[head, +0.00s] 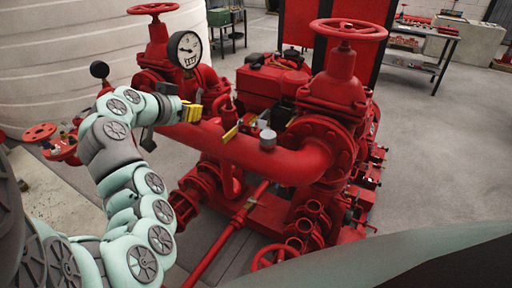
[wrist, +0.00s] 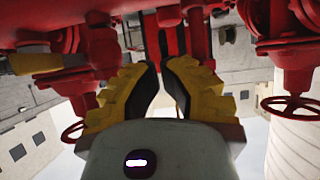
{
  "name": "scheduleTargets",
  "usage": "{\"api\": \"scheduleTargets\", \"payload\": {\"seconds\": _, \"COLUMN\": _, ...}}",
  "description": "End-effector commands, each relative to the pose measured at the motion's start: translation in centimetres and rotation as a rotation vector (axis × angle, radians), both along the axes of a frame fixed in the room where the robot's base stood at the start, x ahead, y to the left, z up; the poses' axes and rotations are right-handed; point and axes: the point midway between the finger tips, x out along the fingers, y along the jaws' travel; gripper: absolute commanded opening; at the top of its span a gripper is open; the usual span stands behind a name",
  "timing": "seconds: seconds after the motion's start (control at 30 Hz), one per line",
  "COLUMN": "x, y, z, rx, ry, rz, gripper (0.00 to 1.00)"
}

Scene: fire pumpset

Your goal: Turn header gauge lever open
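The red header pipe (head: 265,155) runs across the pumpset. A white-faced gauge (head: 185,48) stands upright above its left end. A yellow lever (head: 230,133) sits on the pipe's near side, right of my gripper (head: 192,112). A yellow bar, which looks like this lever (wrist: 35,63), shows at the left of the wrist view. I cannot tell which lever belongs to the gauge. In the wrist view my gripper (wrist: 162,70) has its yellow fingers with dark pads slightly apart. No object shows held between them; red pipework lies beyond the tips.
A large red valve with a handwheel (head: 348,32) stands at the right, and another handwheel (head: 153,9) rises behind the gauge. A small grey cap (head: 267,139) sits on the pipe. A pale tank (head: 60,50) is at left. Open floor (head: 430,150) lies at right.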

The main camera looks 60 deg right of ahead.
Motion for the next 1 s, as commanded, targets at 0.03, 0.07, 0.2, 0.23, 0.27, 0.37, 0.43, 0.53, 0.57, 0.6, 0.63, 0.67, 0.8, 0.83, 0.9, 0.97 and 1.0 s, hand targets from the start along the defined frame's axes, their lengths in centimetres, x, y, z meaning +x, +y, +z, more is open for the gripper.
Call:
{"api": "scheduleTargets", "payload": {"seconds": 0.03, "x": 0.0, "y": -0.1, "z": -1.6, "rx": -0.033, "ry": -0.001, "rz": 0.0, "gripper": 0.0}}
{"api": "scheduleTargets", "payload": {"seconds": 0.07, "x": 0.0, "y": -0.1, "z": -1.7, "rx": -0.051, "ry": -0.003, "rz": 0.0, "gripper": 0.0}}
{"api": "scheduleTargets", "payload": {"seconds": 0.2, "x": -0.1, "y": -0.4, "z": -2.2, "rx": -0.136, "ry": -0.009, "rz": -0.002, "gripper": 0.0}}
{"api": "scheduleTargets", "payload": {"seconds": 0.23, "x": -0.1, "y": -0.4, "z": -2.3, "rx": -0.155, "ry": -0.01, "rz": -0.002, "gripper": 0.0}}
{"api": "scheduleTargets", "payload": {"seconds": 0.27, "x": 0.0, "y": -0.5, "z": -2.4, "rx": -0.173, "ry": -0.013, "rz": -0.003, "gripper": 0.0}}
{"api": "scheduleTargets", "payload": {"seconds": 0.37, "x": 0.0, "y": -0.7, "z": -2.7, "rx": -0.233, "ry": -0.019, "rz": -0.004, "gripper": 0.0}}
{"api": "scheduleTargets", "payload": {"seconds": 0.43, "x": 0.0, "y": -0.8, "z": -2.9, "rx": -0.277, "ry": -0.022, "rz": -0.005, "gripper": 0.0}}
{"api": "scheduleTargets", "payload": {"seconds": 0.53, "x": 0.0, "y": -1.1, "z": -3.2, "rx": -0.337, "ry": -0.027, "rz": -0.006, "gripper": 0.0}}
{"api": "scheduleTargets", "payload": {"seconds": 0.57, "x": 0.0, "y": -1.2, "z": -3.3, "rx": -0.356, "ry": -0.028, "rz": -0.004, "gripper": 0.0}}
{"api": "scheduleTargets", "payload": {"seconds": 0.6, "x": 0.0, "y": -1.3, "z": -3.4, "rx": -0.381, "ry": -0.029, "rz": -0.005, "gripper": 0.0}}
{"api": "scheduleTargets", "payload": {"seconds": 0.63, "x": 0.0, "y": -1.4, "z": -3.5, "rx": -0.401, "ry": -0.03, "rz": -0.005, "gripper": 0.0}}
{"api": "scheduleTargets", "payload": {"seconds": 0.67, "x": 0.0, "y": -1.4, "z": -3.6, "rx": -0.419, "ry": -0.031, "rz": -0.006, "gripper": 0.0}}
{"api": "scheduleTargets", "payload": {"seconds": 0.8, "x": -0.1, "y": -1.8, "z": -3.9, "rx": -0.497, "ry": -0.038, "rz": -0.009, "gripper": 0.0}}
{"api": "scheduleTargets", "payload": {"seconds": 0.83, "x": -0.1, "y": -1.9, "z": -3.9, "rx": -0.514, "ry": -0.04, "rz": -0.009, "gripper": 0.0}}
{"api": "scheduleTargets", "payload": {"seconds": 0.9, "x": 0.0, "y": -2.1, "z": -3.9, "rx": -0.553, "ry": -0.043, "rz": -0.006, "gripper": 0.0}}
{"api": "scheduleTargets", "payload": {"seconds": 0.97, "x": 0.0, "y": -2.2, "z": -4.0, "rx": -0.581, "ry": -0.044, "rz": -0.007, "gripper": 0.0}}
{"api": "scheduleTargets", "payload": {"seconds": 1.0, "x": 0.0, "y": -2.3, "z": -4.0, "rx": -0.598, "ry": -0.045, "rz": -0.007, "gripper": 0.0}}
